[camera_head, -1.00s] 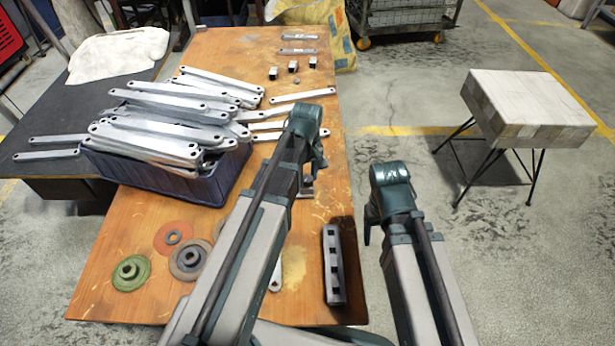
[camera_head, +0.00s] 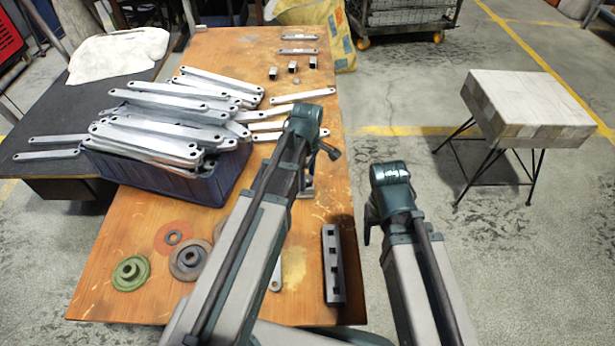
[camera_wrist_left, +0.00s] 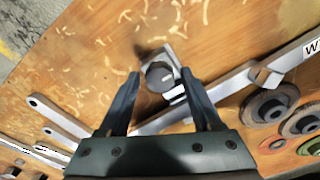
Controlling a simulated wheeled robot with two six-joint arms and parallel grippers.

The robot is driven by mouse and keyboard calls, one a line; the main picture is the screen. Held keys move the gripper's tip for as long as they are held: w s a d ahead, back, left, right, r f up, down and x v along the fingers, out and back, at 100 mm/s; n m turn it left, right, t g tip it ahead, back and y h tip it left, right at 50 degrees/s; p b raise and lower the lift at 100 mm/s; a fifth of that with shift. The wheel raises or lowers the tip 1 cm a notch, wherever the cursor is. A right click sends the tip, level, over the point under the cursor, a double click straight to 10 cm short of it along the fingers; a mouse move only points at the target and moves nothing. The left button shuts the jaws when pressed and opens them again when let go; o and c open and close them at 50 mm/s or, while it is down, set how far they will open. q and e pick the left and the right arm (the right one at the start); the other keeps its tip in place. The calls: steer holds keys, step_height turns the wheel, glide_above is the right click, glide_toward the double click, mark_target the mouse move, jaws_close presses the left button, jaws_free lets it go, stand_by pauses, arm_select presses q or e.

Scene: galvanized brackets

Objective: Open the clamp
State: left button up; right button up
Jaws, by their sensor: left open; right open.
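The clamp (camera_wrist_left: 163,78) is a small metal piece with a dark round knob on a pale base, seen in the left wrist view. My left gripper (camera_wrist_left: 161,73) is open, with one finger on each side of the clamp in that view; I cannot tell whether they touch it. In the head view the clamp (camera_head: 306,187) is mostly hidden behind my left arm. My right gripper (camera_head: 368,228) points down beside the table's right edge, clear of the clamp; nothing shows in it.
A blue crate (camera_head: 215,187) heaped with galvanized brackets (camera_head: 165,120) stands left of my left arm. A slotted metal bar (camera_head: 333,265) lies near the table's right edge. Discs (camera_head: 131,272) lie at the front left. A stool (camera_head: 530,105) stands on the floor at right.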

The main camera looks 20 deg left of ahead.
arm_select(q)
steer(key=shift+r+p, duration=3)
steer(key=shift+r, duration=0.1)
steer(key=shift+f, duration=0.1)
steer(key=s+d+m+y, duration=0.1)
steer(key=s+d+m, duration=0.9)
steer(key=s+m, duration=0.65)
step_height(320, 180, up, 30)
steer(key=w+m+p, duration=0.2)
steer(key=m+p, duration=0.1)
steer(key=p, duration=2.6)
steer(key=shift+d, duration=0.25)
steer(key=shift+w+f, duration=0.1)
steer(key=shift+f, duration=0.05)
